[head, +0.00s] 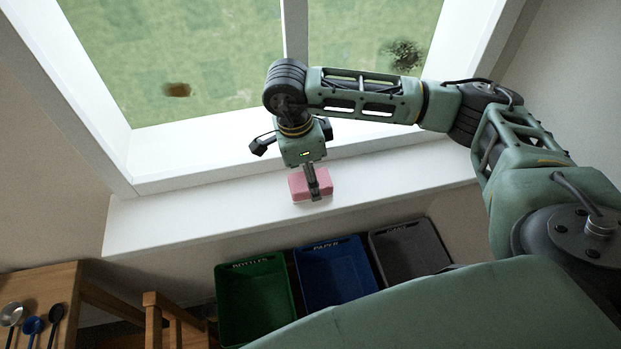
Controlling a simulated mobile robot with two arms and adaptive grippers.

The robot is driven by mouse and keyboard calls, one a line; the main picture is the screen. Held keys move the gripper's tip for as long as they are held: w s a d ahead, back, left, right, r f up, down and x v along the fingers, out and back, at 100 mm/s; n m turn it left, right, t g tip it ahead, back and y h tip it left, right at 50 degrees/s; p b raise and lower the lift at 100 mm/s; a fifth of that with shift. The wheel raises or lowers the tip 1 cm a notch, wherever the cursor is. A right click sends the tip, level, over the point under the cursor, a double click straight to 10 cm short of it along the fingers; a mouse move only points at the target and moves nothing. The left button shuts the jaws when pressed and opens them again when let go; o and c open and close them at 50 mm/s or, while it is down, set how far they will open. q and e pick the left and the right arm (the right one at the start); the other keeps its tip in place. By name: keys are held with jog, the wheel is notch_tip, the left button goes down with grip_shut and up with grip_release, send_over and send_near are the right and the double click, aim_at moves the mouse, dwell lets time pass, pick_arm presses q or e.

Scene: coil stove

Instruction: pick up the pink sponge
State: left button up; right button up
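The pink sponge (325,184) lies on the white windowsill, below the window. My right gripper (313,190) points down over the sponge, with its fingers in front of the sponge's middle. From this angle the fingers overlap one another, so I cannot tell whether they are open or closed on the sponge. The sponge appears to rest on the sill. My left gripper is not in view.
The white windowsill (200,214) is clear on both sides of the sponge. Below it stand a green bin (252,290), a blue bin (333,270) and a grey bin (408,250). A wooden table (30,285) with several utensils is at the lower left.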

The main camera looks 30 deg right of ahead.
jog(key=shift+w+d+f+p, duration=0.15)
jog(key=shift+f+p, duration=0.35)
jog(key=shift+f, duration=1)
jog(key=c, duration=0.9)
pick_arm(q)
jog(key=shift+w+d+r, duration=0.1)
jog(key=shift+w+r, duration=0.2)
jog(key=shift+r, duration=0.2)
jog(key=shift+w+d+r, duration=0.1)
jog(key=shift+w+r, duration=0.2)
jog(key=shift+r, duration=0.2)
pick_arm(e)
jog(key=shift+c, duration=0.7)
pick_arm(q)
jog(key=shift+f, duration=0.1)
